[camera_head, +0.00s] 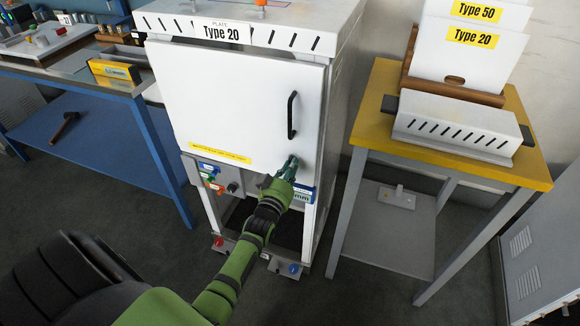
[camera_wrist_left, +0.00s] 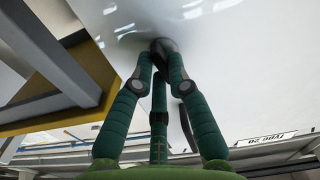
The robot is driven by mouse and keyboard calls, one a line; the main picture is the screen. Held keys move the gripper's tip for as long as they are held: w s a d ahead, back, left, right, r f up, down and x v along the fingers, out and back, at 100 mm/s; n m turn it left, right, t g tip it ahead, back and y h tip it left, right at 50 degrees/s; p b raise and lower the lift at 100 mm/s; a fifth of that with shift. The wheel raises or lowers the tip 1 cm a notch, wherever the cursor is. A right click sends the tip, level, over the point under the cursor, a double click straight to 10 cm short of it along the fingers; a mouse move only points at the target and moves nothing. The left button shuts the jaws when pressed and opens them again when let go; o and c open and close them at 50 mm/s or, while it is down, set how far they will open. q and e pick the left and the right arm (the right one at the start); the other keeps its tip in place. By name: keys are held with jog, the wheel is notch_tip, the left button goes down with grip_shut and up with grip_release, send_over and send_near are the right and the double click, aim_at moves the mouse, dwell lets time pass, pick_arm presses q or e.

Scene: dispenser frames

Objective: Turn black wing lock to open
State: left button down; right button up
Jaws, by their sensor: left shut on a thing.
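The white dispenser cabinet's door (camera_head: 235,105) appears closed, with a black bar handle (camera_head: 291,115) on its right side. My left gripper (camera_head: 291,163) is at the door's lower right corner, below the handle. In the left wrist view its green fingers (camera_wrist_left: 161,58) close around the black wing lock (camera_wrist_left: 161,46) on the white surface. Only a small dark part of the lock shows between the fingertips, so its turn angle cannot be told. In the head view the gripper hides the lock. My right gripper is not in view.
A yellow-topped table (camera_head: 365,132) with a slotted white box (camera_head: 455,125) and Type 50 and Type 20 plates stands to the right. A blue workbench (camera_head: 85,150) stands left. Controls (camera_head: 215,177) sit below the door. Dark floor lies between the cabinet and the tables.

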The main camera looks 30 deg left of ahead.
pick_arm(q)
jog(key=shift+m, duration=0.9)
jog(key=c, duration=1.2)
grip_release()
jog(key=v, duration=1.2)
